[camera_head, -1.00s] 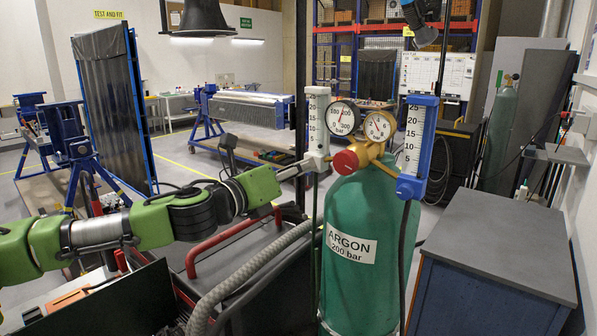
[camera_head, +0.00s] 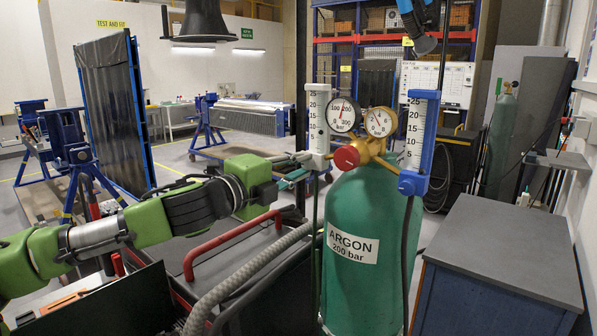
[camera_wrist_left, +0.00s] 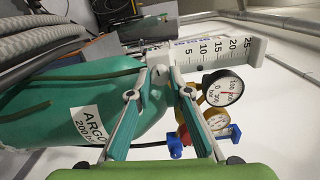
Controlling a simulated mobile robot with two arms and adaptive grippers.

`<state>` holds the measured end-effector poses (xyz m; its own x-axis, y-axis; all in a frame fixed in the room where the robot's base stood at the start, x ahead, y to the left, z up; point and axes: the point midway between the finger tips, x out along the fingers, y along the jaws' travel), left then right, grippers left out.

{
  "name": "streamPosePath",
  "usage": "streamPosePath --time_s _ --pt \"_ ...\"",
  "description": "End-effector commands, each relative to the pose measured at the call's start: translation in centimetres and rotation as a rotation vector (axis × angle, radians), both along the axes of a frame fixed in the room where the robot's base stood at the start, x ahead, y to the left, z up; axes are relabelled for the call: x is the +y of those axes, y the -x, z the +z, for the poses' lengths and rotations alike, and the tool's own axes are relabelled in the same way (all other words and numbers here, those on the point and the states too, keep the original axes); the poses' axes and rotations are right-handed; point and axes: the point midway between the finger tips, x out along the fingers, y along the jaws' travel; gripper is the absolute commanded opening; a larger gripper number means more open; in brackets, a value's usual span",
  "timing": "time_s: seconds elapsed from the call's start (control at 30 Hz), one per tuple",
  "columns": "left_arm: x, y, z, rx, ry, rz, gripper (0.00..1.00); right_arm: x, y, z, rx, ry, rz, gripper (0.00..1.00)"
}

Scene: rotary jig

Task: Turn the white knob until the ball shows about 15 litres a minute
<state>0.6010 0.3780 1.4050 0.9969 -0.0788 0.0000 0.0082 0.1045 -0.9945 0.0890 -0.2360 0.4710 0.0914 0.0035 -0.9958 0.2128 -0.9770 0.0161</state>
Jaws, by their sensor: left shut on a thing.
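The white flowmeter (camera_head: 317,120) stands upright left of the gauges, with a scale marked 5 to 25. It also shows in the left wrist view (camera_wrist_left: 215,55), lying sideways. The white knob (camera_wrist_left: 158,73) is at its base, mostly hidden between my fingers. My left gripper (camera_head: 312,166) reaches it from the left in the head view. In the left wrist view its two green-padded fingers (camera_wrist_left: 159,80) are shut on the knob from both sides. My right gripper is not in view.
The green argon cylinder (camera_head: 365,255) stands below, with two round gauges (camera_head: 343,115) and a red knob (camera_head: 346,157). A blue flowmeter (camera_head: 418,140) is on the right. A red rail (camera_head: 230,243) and grey hose (camera_head: 240,280) lie below my left arm. A grey-topped cabinet (camera_head: 505,245) stands right.

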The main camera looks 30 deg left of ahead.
Motion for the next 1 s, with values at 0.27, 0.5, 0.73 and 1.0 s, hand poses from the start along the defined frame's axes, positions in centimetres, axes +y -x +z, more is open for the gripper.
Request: streamPosePath --time_s 0.27,0.5,0.73,1.0 --pt "0.1 0.0 -0.1 0.016 0.262 0.002 0.00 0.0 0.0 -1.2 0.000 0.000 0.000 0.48" --pt "0.1 0.0 -0.1 0.035 0.490 0.002 0.00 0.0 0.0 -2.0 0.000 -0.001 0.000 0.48" --pt "0.1 0.0 -0.2 0.052 0.709 0.001 0.00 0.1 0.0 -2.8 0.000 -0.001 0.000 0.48" --pt "0.0 0.0 -0.3 0.073 0.964 0.001 0.00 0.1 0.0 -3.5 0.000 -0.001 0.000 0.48"
